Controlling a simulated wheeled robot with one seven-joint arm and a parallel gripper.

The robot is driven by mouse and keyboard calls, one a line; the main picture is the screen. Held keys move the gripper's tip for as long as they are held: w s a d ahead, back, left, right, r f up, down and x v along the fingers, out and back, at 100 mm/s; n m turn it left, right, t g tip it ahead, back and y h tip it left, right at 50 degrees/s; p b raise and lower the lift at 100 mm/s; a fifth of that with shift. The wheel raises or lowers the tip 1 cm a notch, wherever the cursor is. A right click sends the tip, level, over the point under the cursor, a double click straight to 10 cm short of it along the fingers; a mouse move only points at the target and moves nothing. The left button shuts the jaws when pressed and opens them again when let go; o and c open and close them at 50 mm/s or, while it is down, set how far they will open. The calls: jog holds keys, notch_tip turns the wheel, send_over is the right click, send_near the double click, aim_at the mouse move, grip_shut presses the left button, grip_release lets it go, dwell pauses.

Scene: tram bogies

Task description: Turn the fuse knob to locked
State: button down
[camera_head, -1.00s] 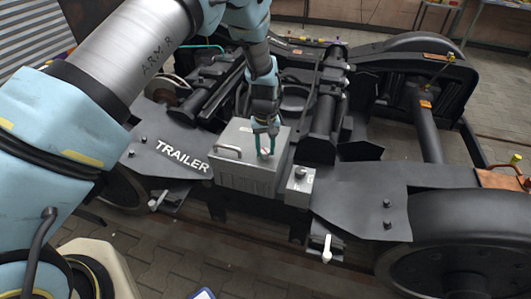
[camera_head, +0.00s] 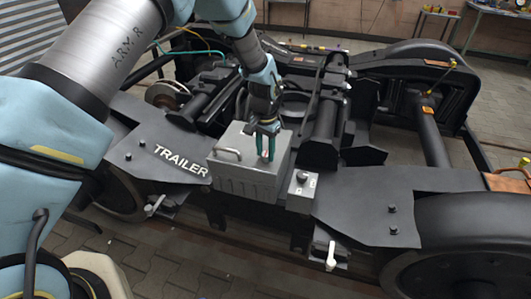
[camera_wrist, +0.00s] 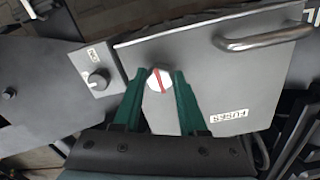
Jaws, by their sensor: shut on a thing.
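The fuse box (camera_head: 238,180) is a grey metal box with a bar handle on its lid, mounted on the dark bogie frame. It also shows in the wrist view (camera_wrist: 250,85), with a label reading FUSES. The fuse knob (camera_wrist: 158,80) is a round white knob with a red stripe, set in the lid. My gripper (camera_head: 267,157) points down onto the lid. In the wrist view, the green fingers of my gripper (camera_wrist: 159,82) are on either side of the knob and shut on it. The fingertips hide the knob's sides.
A small grey box with a dark rotary knob (camera_wrist: 97,79) sits close beside the fuse box. A TRAILER plate (camera_head: 180,160) lies left of the fuse box, and a white-handled lever (camera_head: 331,255) hangs in front.

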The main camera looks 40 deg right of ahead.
aim_at(265, 154)
jog(key=shift+m, duration=0.4)
jog(key=shift+c, duration=2.3)
grip_release()
notch_tip(265, 154, up, 11)
jog(key=b, duration=0.2)
jog(key=shift+w, duration=0.1)
